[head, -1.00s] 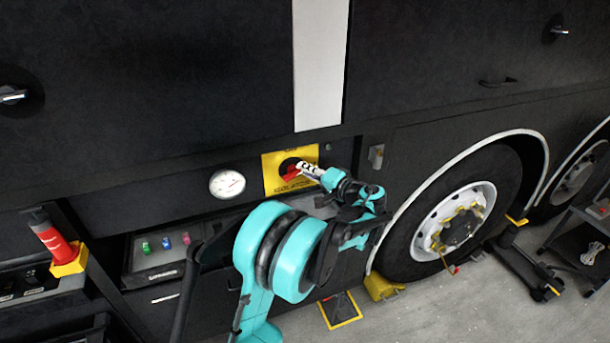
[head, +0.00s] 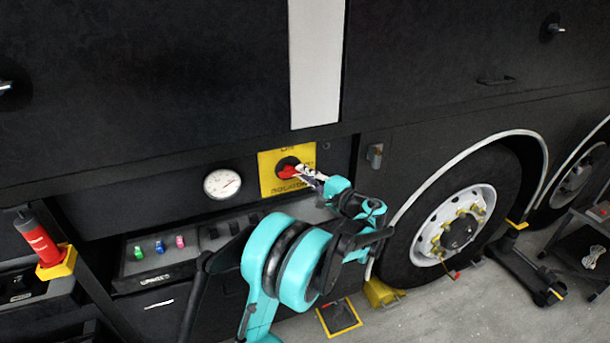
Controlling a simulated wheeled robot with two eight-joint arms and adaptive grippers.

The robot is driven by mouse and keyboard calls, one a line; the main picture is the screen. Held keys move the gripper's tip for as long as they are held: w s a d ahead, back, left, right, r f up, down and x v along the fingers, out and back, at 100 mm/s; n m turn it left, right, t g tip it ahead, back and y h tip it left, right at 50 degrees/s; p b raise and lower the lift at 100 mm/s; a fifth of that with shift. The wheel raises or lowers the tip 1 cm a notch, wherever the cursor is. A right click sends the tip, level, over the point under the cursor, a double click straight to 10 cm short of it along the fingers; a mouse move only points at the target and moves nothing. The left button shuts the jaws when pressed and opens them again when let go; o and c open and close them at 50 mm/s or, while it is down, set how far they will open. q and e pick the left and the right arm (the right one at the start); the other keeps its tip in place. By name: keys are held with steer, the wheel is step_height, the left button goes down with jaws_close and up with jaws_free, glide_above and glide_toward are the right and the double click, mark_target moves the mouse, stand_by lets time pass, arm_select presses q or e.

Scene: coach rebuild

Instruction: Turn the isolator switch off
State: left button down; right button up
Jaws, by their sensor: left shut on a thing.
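The isolator switch is a red handle (head: 287,173) on a dark round base, set in a yellow panel (head: 268,187) on the black coach side. My left gripper (head: 302,173) reaches it from the lower right, and its fingertips are shut on the red handle. The fingers hide the right part of the handle. The lettering on the yellow panel is too small to read surely. My right gripper is not in view.
A round white gauge (head: 222,184) sits left of the panel. Below it is a tray (head: 150,279) with small green, blue and pink parts. A red cylinder (head: 40,243) stands in a yellow holder at left. The coach wheel (head: 455,225) is at right.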

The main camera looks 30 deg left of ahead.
arm_select(q)
steer(key=shift+s+a, duration=0.1)
steer(key=c, duration=1.6)
jaws_free()
steer(key=shift+o, duration=0.5)
steer(key=shift+a, duration=0.1)
steer(key=v, duration=1.2)
